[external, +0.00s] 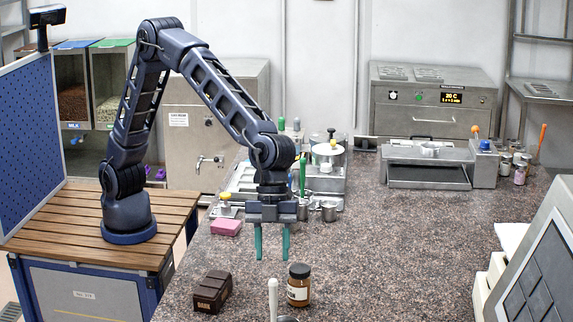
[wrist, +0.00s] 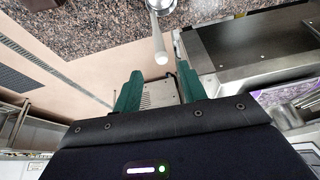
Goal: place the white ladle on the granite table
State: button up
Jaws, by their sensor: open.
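The white ladle shows at the bottom edge of the external view, its pale handle (external: 273,298) pointing up and its bowl cut off by the frame. In the wrist view the ladle (wrist: 158,35) is at the top, its handle end just beyond my fingertips. What bears it is hard to tell. The speckled granite table (external: 400,235) fills the middle and right of the external view; part of the granite (wrist: 85,20) shows at the top left of the wrist view. My gripper (external: 271,250) points down above the table, open and empty, with teal fingers (wrist: 158,78) apart.
A dark chocolate box (external: 212,292) and a brown jar (external: 299,287) stand near the ladle. A pink block (external: 226,228) lies at the table's left. Steel equipment (external: 430,165) lines the back; a panelled machine (external: 540,270) is at right. The table's centre is clear.

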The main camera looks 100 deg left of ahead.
jog(key=s+a+r+n+t+y, duration=0.1)
jog(key=s+a+r+n, duration=0.25)
jog(key=a, duration=0.65)
jog(key=s+a+r+n+t, duration=0.1)
jog(key=s+a+r+n, duration=0.3)
jog(key=a, duration=0.7)
jog(key=s+a+r+n+y, duration=0.1)
jog(key=s+a+r, duration=0.1)
jog(key=a+r, duration=0.6)
jog(key=s+a+f+n+y, duration=0.1)
jog(key=s+a+f+n, duration=0.1)
jog(key=s+a, duration=0.6)
jog(key=s+a+f+n+t, duration=0.1)
jog(key=s+a+n, duration=0.3)
jog(key=s+a, duration=0.4)
jog(key=s+a+f+n+t+y, duration=0.1)
jog(key=s+a+f+n, duration=0.2)
jog(key=s+a, duration=0.4)
jog(key=shift+s+a+f+n+y, duration=0.3)
jog(key=shift+s+a+f+n, duration=0.1)
jog(key=shift+a, duration=0.45)
